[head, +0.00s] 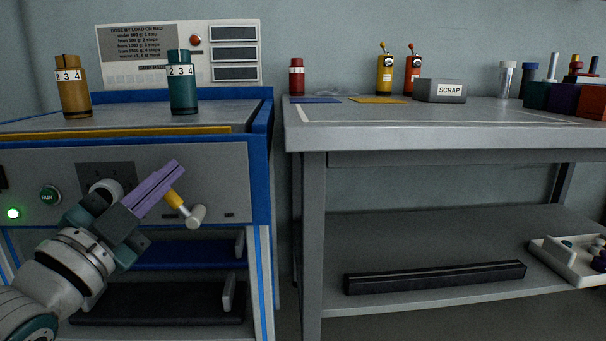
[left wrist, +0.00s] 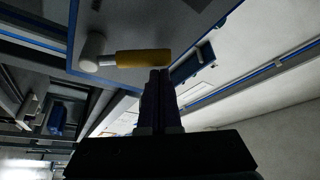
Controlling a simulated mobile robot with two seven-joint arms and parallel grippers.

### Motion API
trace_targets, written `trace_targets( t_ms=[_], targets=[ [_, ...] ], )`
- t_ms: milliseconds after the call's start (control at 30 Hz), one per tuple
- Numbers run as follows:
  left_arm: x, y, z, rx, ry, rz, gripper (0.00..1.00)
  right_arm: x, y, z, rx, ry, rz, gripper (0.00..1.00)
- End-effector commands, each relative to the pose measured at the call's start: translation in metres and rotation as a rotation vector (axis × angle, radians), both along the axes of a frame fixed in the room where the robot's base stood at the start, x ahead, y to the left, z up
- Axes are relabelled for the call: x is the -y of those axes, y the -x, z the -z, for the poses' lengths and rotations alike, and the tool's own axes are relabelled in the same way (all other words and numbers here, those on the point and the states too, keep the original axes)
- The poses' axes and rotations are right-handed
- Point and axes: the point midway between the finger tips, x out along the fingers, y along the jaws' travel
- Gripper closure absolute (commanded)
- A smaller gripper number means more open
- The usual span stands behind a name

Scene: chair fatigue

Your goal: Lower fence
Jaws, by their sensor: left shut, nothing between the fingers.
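A yellow bar (head: 125,134), perhaps the fence, runs along the front edge of the blue-framed machine's top. On the machine's grey front panel (head: 225,175) is a lever with a yellow handle (head: 174,199) and a pale round hub (head: 196,216). My left gripper (head: 177,167) has its purple fingers shut and empty, pointing up and right in front of the panel, close to the handle. In the left wrist view the shut fingers (left wrist: 160,72) end near the right end of the yellow handle (left wrist: 143,58); I cannot tell whether they touch. My right gripper is out of view.
A brown canister (head: 73,90) and a teal canister (head: 183,85) stand on the machine top. A grey table (head: 450,125) stands to the right, past a narrow gap.

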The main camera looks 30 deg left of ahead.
Motion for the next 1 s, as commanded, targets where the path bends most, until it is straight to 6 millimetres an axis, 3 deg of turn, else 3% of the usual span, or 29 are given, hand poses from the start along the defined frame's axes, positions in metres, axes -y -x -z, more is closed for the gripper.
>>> trace_targets(
  t_ms=[400, 1000],
  targets=[
    [-0.0099, 0.006, 0.0051, 0.087, 0.141, 0.0, 1.0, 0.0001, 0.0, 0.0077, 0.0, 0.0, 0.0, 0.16],
    [-0.0113, 0.0064, 0.0052, 0.091, 0.155, -0.002, 1.0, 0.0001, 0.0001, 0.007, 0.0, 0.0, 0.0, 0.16]
  ],
)
